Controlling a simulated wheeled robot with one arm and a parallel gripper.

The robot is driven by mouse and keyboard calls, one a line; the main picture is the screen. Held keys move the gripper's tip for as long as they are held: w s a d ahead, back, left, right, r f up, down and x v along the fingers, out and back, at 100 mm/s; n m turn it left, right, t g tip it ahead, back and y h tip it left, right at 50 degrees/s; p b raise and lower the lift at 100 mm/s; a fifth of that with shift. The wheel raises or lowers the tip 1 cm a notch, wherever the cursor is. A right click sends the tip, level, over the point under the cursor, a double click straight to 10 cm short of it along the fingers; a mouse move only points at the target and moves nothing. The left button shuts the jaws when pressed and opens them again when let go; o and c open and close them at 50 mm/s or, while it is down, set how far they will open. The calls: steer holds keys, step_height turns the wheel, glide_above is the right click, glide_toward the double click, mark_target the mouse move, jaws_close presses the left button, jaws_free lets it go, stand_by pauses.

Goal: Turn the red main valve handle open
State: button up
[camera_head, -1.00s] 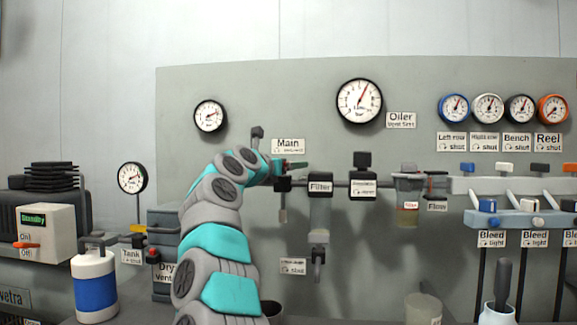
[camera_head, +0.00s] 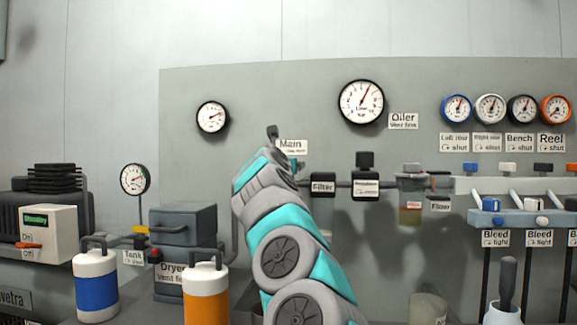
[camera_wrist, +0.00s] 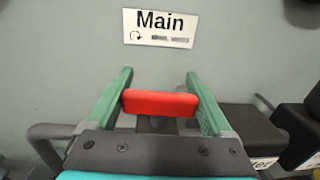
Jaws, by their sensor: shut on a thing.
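The red main valve handle (camera_wrist: 160,103) shows in the wrist view as a short bar lying nearly level, below the "Main" label (camera_wrist: 159,28). My gripper (camera_wrist: 158,100) has its two green fingers on either end of the handle and is shut on it. In the head view my arm covers the handle and most of my gripper. The "Main" label (camera_head: 292,147) is visible there just right of my wrist. Its small arrow and second line are too blurred to read fully.
A dark pipe with the filter block (camera_head: 323,187) and a regulator block (camera_head: 365,186) runs right of my gripper. Gauges (camera_head: 361,101) hang above on the grey panel. An orange canister (camera_head: 206,293) and a blue canister (camera_head: 97,284) stand at lower left.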

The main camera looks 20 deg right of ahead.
steer(key=shift+n+t+y, duration=0.3)
steer(key=shift+n+y, duration=0.1)
steer(key=shift+y, duration=0.1)
steer(key=o, duration=1.1)
steer(key=shift+o, duration=0.2)
steer(key=shift+a, duration=0.1)
steer(key=shift+s+a+f+b, duration=0.15)
steer(key=shift+s+a+b, duration=0.2)
steer(key=shift+s, duration=0.05)
steer(key=b+v, duration=0.2)
steer(key=v, duration=0.4)
steer(key=shift+s, duration=0.35)
steer(key=shift+a, duration=0.1)
